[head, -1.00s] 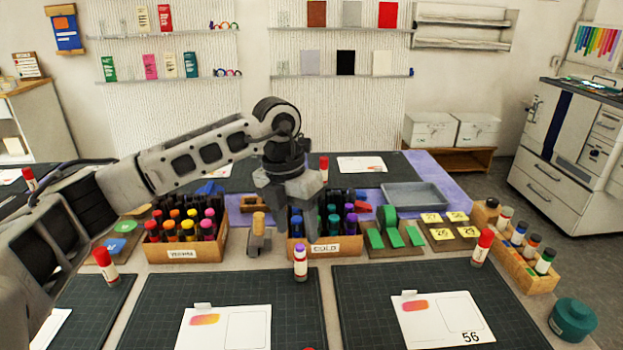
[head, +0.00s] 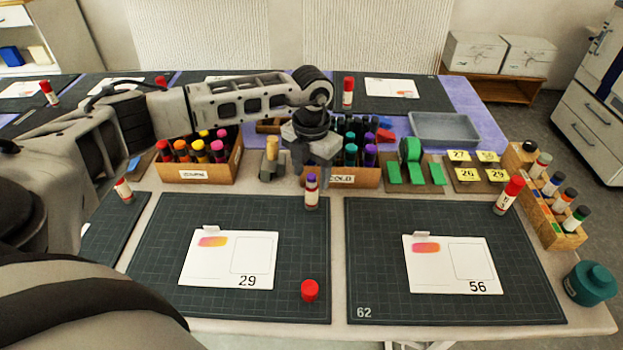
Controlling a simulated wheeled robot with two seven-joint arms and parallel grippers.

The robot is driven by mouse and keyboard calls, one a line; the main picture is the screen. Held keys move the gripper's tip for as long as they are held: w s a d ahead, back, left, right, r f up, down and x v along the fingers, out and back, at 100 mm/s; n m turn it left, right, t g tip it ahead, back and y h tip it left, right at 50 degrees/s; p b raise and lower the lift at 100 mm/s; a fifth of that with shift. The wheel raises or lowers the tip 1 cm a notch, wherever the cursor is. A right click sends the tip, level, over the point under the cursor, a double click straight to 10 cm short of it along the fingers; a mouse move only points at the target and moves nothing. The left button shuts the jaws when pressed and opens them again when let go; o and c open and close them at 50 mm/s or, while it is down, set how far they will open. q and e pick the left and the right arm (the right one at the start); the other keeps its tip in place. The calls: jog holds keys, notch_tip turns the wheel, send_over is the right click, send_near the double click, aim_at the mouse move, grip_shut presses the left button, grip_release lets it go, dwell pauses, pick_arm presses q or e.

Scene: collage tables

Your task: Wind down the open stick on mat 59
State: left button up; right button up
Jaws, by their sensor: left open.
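An open glue stick (head: 311,192) with a purple tip and white body stands upright at the top right corner of the left front mat (head: 160,290). A red cap (head: 310,291) sits near that mat's lower right. No number 59 can be read on this mat; the card (head: 228,260) on it reads 29. My left gripper (head: 312,170) is open, fingers pointing down, just above or behind the stick's tip in the head view. I cannot tell whether they touch. My right gripper is not in view.
Marker crates (head: 195,175) and (head: 345,178) stand behind the mats, with a wooden-handled tool (head: 271,162) between them. Mat 62 (head: 455,309) lies right, with card 56 (head: 450,264). A capped red stick (head: 508,196) and a bottle rack (head: 548,215) are further right.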

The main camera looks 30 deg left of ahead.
aim_at(312, 194)
pick_arm(q)
jog(key=shift+f, duration=1.75)
jog(key=c, duration=1.1)
jog(key=shift+o, duration=1.1)
jog(key=shift+c, duration=0.4)
